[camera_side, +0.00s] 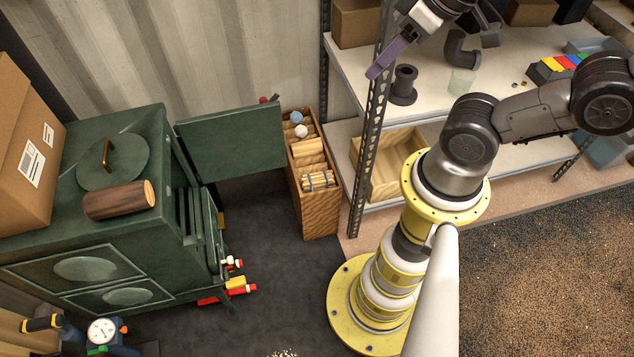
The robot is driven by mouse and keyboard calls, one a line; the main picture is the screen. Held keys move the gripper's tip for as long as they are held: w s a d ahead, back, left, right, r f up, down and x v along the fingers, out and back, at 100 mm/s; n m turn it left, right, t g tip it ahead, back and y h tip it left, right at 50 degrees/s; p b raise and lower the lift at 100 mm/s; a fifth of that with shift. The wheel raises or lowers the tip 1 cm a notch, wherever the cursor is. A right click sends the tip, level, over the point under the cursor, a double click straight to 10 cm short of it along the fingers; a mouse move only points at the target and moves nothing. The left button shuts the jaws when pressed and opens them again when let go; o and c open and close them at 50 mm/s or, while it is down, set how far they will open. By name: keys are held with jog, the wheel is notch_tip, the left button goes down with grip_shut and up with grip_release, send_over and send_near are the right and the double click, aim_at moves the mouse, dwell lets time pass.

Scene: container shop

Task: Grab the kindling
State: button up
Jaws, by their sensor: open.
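A small bundle of pale sticks tied with blue string, which looks like the kindling (318,181), lies in the near end of a tall, narrow wooden crate (319,219). The crate stands on the floor between the open green stove door and the shelf rack. My gripper (432,52) is at the top of the picture, over the shelf, up and to the right of the crate. It is open and looks empty. It is well apart from the bundle. Its upper part is cut off by the picture's edge.
A green stove (95,235) stands at left with its door (232,142) swung toward the crate. A log (119,200) lies on top. The metal rack post (372,140) rises right beside the crate. Other items fill the crate's far part.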

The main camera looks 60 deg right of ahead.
jog(key=o, duration=0.9)
jog(key=w+d+f+n+g, duration=0.1)
jog(key=w+d+f, duration=0.1)
jog(key=w, duration=0.6)
jog(key=w+d+f+n+g, duration=0.1)
jog(key=w+d+f+n, duration=0.15)
jog(key=w, duration=0.55)
jog(key=w+d+f+n+g, duration=0.1)
jog(key=w+d+f, duration=0.2)
jog(key=w+f, duration=0.3)
jog(key=w+d+f+n, duration=0.1)
jog(key=w+d+f, duration=0.3)
jog(key=f, duration=0.4)
jog(key=n+g, duration=0.3)
send_over(318, 177)
notch_tip(318, 177, down, 36)
notch_tip(318, 177, down, 7)
jog(key=shift+s+f, duration=0.1)
jog(key=shift+f, duration=3.15)
